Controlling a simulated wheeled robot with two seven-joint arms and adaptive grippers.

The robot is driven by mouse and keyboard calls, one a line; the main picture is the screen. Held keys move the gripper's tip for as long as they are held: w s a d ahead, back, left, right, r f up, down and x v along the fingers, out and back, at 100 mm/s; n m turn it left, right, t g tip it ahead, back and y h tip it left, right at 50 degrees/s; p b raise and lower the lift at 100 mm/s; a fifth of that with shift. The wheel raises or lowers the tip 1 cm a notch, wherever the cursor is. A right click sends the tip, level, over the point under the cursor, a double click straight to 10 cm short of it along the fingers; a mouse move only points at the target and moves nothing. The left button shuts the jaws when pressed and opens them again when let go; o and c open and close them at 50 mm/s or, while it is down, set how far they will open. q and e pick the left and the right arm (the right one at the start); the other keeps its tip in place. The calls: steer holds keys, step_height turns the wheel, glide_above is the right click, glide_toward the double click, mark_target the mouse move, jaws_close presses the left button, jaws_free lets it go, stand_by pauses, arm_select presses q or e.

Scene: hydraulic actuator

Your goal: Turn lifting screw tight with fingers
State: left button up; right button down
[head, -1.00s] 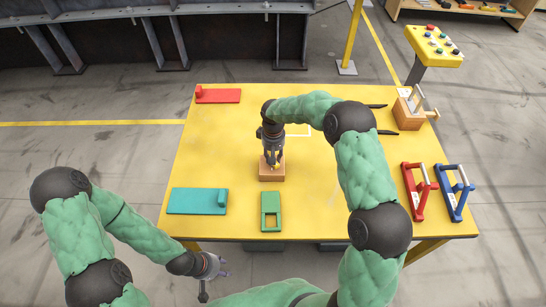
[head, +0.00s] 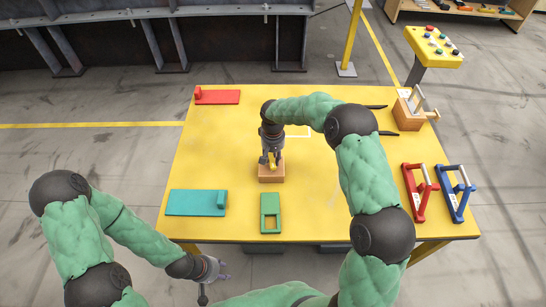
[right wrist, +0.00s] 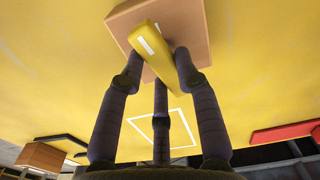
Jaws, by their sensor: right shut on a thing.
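The lifting screw's yellow bar-shaped head (right wrist: 156,52), with white marks on it, sits over a wooden block (right wrist: 185,22) in the right wrist view. In the head view the block (head: 271,175) rests on the table's middle, with the yellow head (head: 271,160) above it. My right gripper (head: 271,157) points down over the block. Its fingers (right wrist: 158,66) are closed around the yellow head, one on each side. The screw's shaft is hidden. My left gripper (head: 222,271) hangs off the table's front left edge, fingers spread and empty.
A button panel (head: 434,47) stands behind right.

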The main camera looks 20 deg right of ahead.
mark_target(273, 158)
steer(key=c, duration=0.9)
jaws_free()
steer(key=shift+r, duration=0.1)
step_height(273, 158, up, 12)
steer(key=shift+f, duration=0.1)
